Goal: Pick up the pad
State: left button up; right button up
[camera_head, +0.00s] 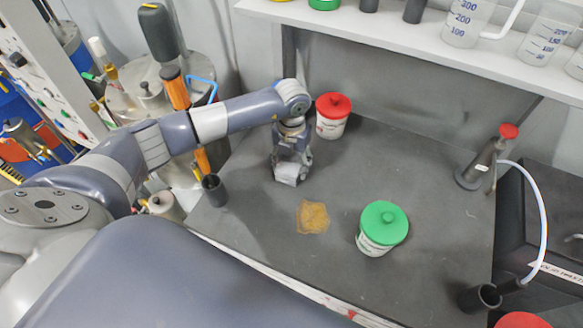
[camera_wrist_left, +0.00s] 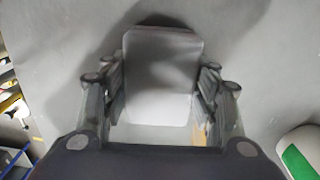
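The pad is a pale grey-white rounded block (camera_head: 287,173) low at the tip of my left gripper in the head view. In the left wrist view the pad (camera_wrist_left: 160,75) lies straight ahead, between the two fingers. My left gripper (camera_head: 291,162) points down over the grey bench, its fingers on either side of the pad. In the wrist view the fingers (camera_wrist_left: 160,95) come close to the pad's side edges. I cannot tell whether they press on it, or whether the pad rests on the bench. My right gripper is not in view.
A yellow-brown stain (camera_head: 313,217) marks the grey bench (camera_head: 330,180). A green-lidded jar (camera_head: 381,229) stands to its right, a red-lidded jar (camera_head: 332,116) behind the gripper. A dark cup (camera_head: 214,190) stands left, a red-topped flask (camera_head: 481,165) right. A shelf (camera_head: 420,40) overhangs the back.

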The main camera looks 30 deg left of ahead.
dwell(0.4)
pick_arm(q)
jog(key=shift+r+b, duration=0.85)
jog(key=shift+r, duration=0.5)
jog(key=shift+s+r, duration=0.1)
jog(key=shift+r, duration=0.25)
jog(key=s+d+b, duration=0.1)
jog(key=s+d, duration=0.2)
jog(key=s, duration=0.1)
jog(key=s+d+r+b, duration=0.1)
jog(key=s+d+b, duration=0.1)
jog(key=s, duration=0.3)
jog(key=s+d+b, duration=0.1)
jog(key=s+d, duration=0.2)
jog(key=s, duration=0.1)
jog(key=shift+s+d+r+b, duration=0.15)
jog(key=shift+d+r+b, duration=0.1)
jog(key=shift+d+b, duration=0.15)
